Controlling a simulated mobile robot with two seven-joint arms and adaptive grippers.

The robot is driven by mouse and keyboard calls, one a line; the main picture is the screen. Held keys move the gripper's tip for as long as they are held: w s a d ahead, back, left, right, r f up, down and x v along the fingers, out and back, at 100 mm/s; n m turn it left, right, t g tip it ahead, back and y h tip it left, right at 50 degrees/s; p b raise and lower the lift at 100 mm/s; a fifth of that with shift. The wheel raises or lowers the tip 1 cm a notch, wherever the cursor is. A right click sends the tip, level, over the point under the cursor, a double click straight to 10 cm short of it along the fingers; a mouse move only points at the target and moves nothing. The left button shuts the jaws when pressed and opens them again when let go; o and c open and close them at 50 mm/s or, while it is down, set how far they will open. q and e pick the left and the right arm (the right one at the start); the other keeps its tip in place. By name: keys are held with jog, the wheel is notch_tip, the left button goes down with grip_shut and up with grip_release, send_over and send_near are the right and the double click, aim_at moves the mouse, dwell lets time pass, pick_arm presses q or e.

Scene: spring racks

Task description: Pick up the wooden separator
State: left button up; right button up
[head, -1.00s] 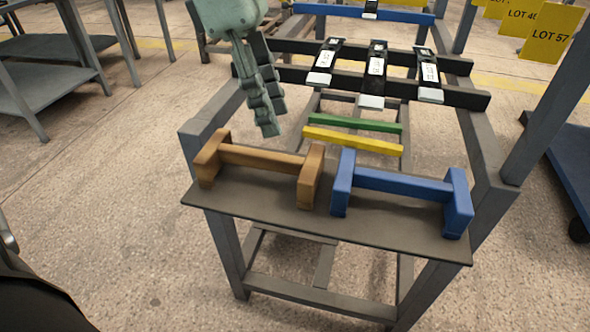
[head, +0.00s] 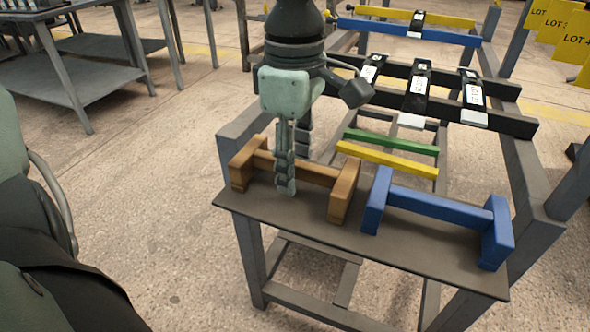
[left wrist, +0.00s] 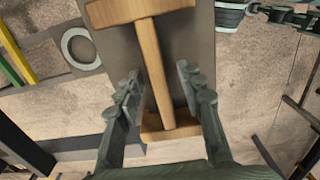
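The wooden separator (head: 343,192) is a brown bar with a block at each end. It lies on the left part of a dark shelf plate (head: 330,212) in the head view. My left gripper (head: 287,188) points down over its bar. In the left wrist view, the fingers of the left gripper (left wrist: 160,88) are apart, one on each side of the wooden bar (left wrist: 152,65); gaps show between bar and fingers. Dark green gripper-like parts (left wrist: 285,15) at the top right of that view seem to be my right gripper; its opening is unclear.
A blue separator (head: 436,206) lies to the right on the same plate. Green (head: 392,142) and yellow (head: 388,159) bars lie behind. Several black labelled clamps (head: 418,93) sit on the rack's crossbar. A grey work table (head: 100,80) stands at left, with open floor between.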

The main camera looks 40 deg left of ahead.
pick_arm(q)
grip_shut()
jog(key=shift+r, duration=0.1)
dwell(0.3)
